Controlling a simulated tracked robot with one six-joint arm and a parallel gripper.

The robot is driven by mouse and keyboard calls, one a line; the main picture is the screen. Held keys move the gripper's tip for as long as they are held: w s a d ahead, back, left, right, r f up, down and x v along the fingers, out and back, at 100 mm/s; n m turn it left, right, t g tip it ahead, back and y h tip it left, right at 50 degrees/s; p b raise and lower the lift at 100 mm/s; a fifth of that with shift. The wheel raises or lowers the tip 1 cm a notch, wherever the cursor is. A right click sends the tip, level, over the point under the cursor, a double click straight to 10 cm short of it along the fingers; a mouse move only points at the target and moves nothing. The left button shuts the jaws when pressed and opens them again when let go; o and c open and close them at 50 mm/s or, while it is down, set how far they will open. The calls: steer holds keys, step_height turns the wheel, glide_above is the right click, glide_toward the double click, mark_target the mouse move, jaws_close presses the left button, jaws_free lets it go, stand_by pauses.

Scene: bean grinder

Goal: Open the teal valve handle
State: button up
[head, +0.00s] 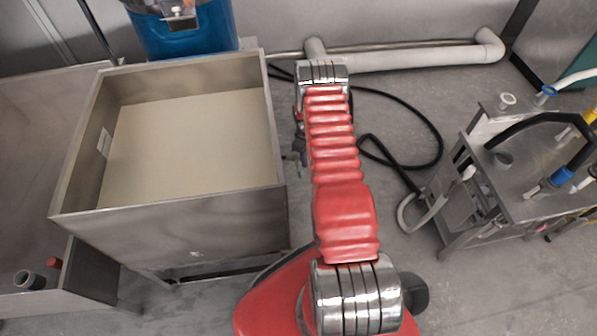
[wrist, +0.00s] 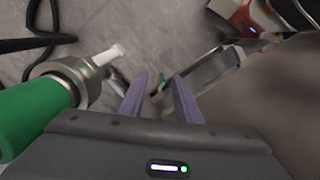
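In the wrist view, my gripper (wrist: 158,75) shows two purple fingers standing apart, so it is open. A green cylinder (wrist: 22,115) with a metal collar and a pale spout-like tip is left of the fingers. In the head view, my red arm hides most of the area beside the vat, and no teal handle is clear there.
A metal vat (head: 190,225) with a beige inside stands left of my arm. Its grey wall seems close on the right in the wrist view (wrist: 270,95). A black hose (head: 425,120) lies on the floor. A metal cart (head: 530,190) with pipes stands at the right.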

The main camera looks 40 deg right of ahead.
mark_target(299, 172)
steer(key=s+t+y, duration=0.1)
steer(key=s+a+m+t+y, duration=0.1)
steer(key=t, duration=0.1)
steer(key=shift+s+r+t+y, duration=0.2)
steer(key=shift+s+t+y, duration=0.1)
steer(key=shift+s, duration=0.1)
steer(key=shift+w+d+f+n+t, duration=0.1)
steer(key=shift+n+t, duration=0.1)
steer(key=shift+n, duration=0.4)
steer(key=shift+w+d+r+n+t, duration=0.1)
steer(key=shift+w+d+n+t, duration=0.1)
steer(key=shift+n, duration=0.4)
steer(key=shift+w+d+f+n+t, duration=0.1)
steer(key=shift+n+t, duration=0.1)
steer(key=shift+n, duration=0.4)
steer(key=shift+a+f, duration=0.1)
steer(key=shift+f, duration=0.05)
steer(key=shift+d+x, duration=0.15)
steer(key=shift+x, duration=3.2)
steer(key=shift+d+x, duration=0.15)
steer(key=shift+x, duration=3.25)
steer(key=shift+w, duration=0.1)
